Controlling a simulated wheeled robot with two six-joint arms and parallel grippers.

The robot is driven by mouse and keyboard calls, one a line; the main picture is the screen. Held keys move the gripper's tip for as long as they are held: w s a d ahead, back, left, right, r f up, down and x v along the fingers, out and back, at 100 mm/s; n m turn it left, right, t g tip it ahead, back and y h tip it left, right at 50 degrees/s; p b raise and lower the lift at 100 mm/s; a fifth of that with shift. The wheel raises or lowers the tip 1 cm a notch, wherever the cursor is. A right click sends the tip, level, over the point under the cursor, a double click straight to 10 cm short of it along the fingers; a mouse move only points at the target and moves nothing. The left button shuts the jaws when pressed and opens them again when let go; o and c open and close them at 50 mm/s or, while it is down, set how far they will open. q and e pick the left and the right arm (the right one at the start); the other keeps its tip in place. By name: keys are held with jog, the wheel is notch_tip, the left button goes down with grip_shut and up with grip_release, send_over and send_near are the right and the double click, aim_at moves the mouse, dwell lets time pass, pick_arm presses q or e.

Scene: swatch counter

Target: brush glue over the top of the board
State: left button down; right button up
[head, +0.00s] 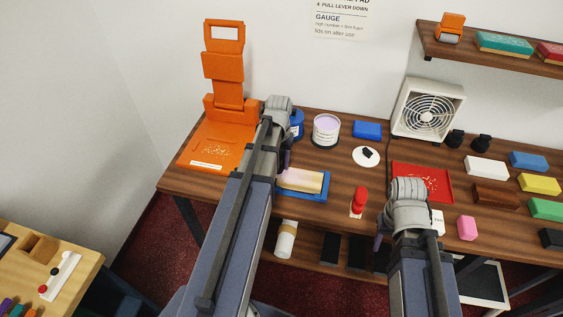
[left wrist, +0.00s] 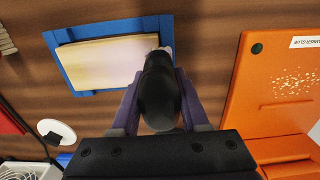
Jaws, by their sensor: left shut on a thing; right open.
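A pale wooden board (head: 300,181) lies flat in a blue tray (head: 322,198) on the counter. In the left wrist view, the board (left wrist: 105,62) and the tray's blue rim (left wrist: 72,72) show clearly. My left gripper (left wrist: 158,112) is shut on a black-handled tool, apparently the brush (left wrist: 160,82). Its far end reaches the board's right edge in that view; I cannot tell if it touches. In the head view my left gripper (head: 283,160) is mostly hidden by its arm. My right gripper (head: 379,242) is open at the counter's front, mostly hidden by its wrist.
An open white pot with lilac contents (head: 326,130) stands behind the tray, beside a blue container (head: 298,122). A white lid (head: 362,162) lies to the right. An orange press (head: 205,148) stands left, a red tray (head: 436,183) right, and a red-handled stamp (head: 359,199) in front.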

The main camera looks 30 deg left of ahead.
pick_arm(q)
jog(key=shift+d, duration=0.1)
jog(key=shift+w+d+r, duration=0.1)
jog(key=shift+w+d, duration=0.15)
jog(key=shift+d, duration=0.65)
jog(key=shift+w+d, duration=0.25)
jog(key=shift+d, duration=0.6)
jog(key=shift+w+d, duration=0.25)
jog(key=shift+d, duration=0.65)
jog(key=shift+w+d, duration=0.2)
jog(key=shift+d, duration=0.65)
jog(key=shift+d, duration=0.15)
jog(key=shift+w+d, duration=0.25)
jog(key=shift+d, duration=0.55)
jog(key=shift+w+d, duration=0.25)
jog(key=shift+d, duration=0.55)
